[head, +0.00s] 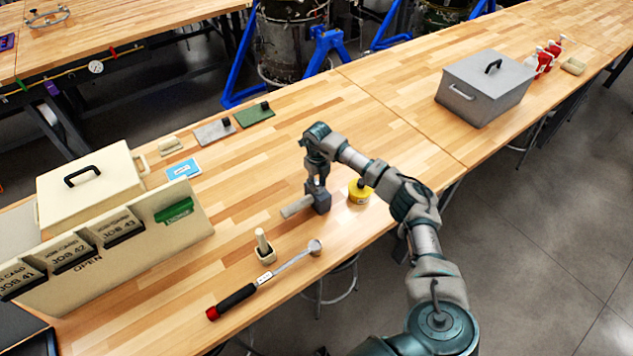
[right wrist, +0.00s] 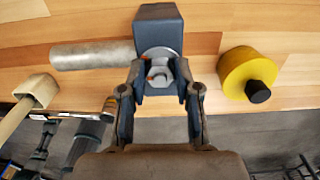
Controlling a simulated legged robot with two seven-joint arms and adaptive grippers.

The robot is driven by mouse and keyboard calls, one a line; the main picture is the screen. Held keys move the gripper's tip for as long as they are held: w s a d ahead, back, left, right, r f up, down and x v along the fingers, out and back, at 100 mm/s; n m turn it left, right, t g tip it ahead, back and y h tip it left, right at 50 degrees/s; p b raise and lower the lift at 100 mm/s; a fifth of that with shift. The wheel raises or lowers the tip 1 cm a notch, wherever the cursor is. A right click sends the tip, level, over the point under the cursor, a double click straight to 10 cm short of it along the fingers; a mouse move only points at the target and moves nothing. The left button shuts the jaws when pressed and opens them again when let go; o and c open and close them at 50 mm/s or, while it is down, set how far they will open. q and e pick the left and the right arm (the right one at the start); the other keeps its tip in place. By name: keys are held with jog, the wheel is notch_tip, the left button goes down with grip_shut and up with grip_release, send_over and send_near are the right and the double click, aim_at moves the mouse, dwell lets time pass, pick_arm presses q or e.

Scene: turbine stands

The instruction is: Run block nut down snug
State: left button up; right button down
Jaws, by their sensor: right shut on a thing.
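A dark grey block (head: 321,201) stands on the wooden bench with a pale grey cylinder (head: 297,207) sticking out to its left. Both show in the right wrist view, the block (right wrist: 158,20) at top centre and the cylinder (right wrist: 92,55) to its left. A silver round-edged nut (right wrist: 160,54) sits against the block's near face. My right gripper (right wrist: 160,88) is shut on the nut, its two fingers on either side of it. In the head view my right gripper (head: 316,182) comes down over the block. The fingers hide part of the nut. My left gripper is out of view.
A yellow tub (head: 359,192) with a black knob stands close right of the block. A torque wrench (head: 265,279) and a small holder (head: 265,253) with a wooden-handled tool lie nearer. A job-card rack (head: 110,250) is at left, a grey lidded box (head: 485,88) farther right.

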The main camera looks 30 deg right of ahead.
aim_at(319, 184)
jog(key=shift+s+f, duration=0.2)
jog(key=shift+f, duration=0.05)
jog(key=c, duration=0.8)
grip_release()
jog(key=shift+d, duration=0.1)
jog(key=shift+r, duration=0.1)
jog(key=shift+w+r, duration=0.1)
jog(key=shift+r, duration=0.1)
notch_tip(319, 184, up, 12)
jog(key=shift+d+f, duration=0.1)
jog(key=shift+f, duration=0.15)
jog(key=shift+f, duration=0.1)
